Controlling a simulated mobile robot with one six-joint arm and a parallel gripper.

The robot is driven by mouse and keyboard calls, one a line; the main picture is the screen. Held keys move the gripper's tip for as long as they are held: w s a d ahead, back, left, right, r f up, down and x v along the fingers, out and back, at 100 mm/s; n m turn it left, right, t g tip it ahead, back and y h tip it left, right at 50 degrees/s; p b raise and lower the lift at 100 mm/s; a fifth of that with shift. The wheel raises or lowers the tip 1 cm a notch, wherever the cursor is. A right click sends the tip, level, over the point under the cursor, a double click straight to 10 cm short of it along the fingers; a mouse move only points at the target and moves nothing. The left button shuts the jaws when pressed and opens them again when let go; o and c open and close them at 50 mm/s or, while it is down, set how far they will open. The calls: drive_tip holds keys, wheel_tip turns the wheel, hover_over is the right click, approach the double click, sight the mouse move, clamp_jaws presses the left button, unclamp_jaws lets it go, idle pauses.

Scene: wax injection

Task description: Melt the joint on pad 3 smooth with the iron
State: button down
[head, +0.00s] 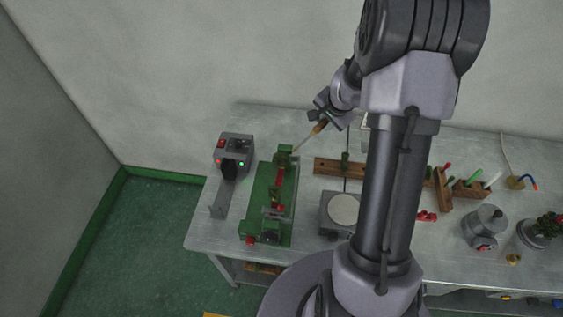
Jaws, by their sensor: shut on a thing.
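My gripper (326,117) is shut on the iron (319,127), a tool with a brown handle and a thin pale shaft. The iron slants down to the left. Its tip is close to the green piece (284,158) at the far end of the green fixture (261,196); I cannot tell whether they touch. The fixture carries several green and red pieces in a row, one of them a red part (280,177) just nearer than the far piece. Pad numbers cannot be read, so I cannot tell which is pad 3. The joint is too small to make out.
A grey machine (235,148) with lit lamps stands left of the fixture. A wooden rack (328,167) and a box with a pale round plate (343,209) are to the right. Wooden holders, red parts and a grey pot (484,226) stand farther right. My arm hides the table's middle.

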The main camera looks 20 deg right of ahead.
drive_tip(key=shift+d, duration=0.1)
wheel_tip(320, 180, up, 4)
drive_tip(key=p, duration=0.3)
drive_tip(key=shift+r, duration=0.25)
drive_tip(key=shift+f, duration=0.15)
